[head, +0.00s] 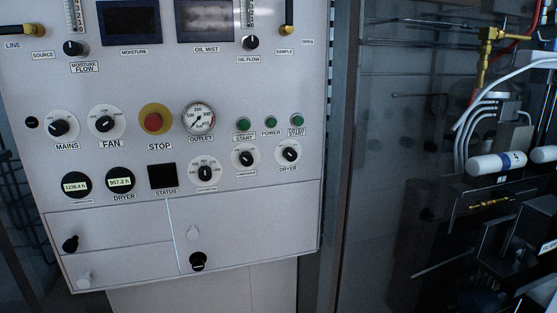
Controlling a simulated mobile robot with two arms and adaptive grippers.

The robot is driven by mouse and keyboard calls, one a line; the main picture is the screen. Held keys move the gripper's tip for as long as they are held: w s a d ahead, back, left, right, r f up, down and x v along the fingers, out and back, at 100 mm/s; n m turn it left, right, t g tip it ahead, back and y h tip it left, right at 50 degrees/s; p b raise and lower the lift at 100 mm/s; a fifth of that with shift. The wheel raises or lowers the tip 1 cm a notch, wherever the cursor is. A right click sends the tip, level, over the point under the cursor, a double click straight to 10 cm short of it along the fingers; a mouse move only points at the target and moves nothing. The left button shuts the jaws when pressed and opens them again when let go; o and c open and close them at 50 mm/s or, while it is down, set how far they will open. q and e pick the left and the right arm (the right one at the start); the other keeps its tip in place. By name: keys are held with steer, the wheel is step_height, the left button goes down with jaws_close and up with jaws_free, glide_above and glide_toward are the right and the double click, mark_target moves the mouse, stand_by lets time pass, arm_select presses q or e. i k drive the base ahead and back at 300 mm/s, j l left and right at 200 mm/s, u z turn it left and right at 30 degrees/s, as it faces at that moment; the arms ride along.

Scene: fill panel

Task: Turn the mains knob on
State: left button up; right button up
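The mains knob (59,127) is a black knob on a round white dial, at the left of the pale control panel (260,80), above the label MAINS. It appears to sit at a slant, but its pointer and dial marks are too small to read the setting. The similar fan knob (104,123) is just right of it. Neither of my grippers shows in the head view, and nothing covers the mains knob.
A red stop button (153,122) on a yellow disc and the outlet gauge (198,119) are right of the fan knob. Compressor (245,157) and dryer (290,154) knobs sit lower right. Drawer-like fronts are below. Pipes and fittings (490,45) fill the far right.

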mark_target(59, 128)
steer(key=u, duration=0.9)
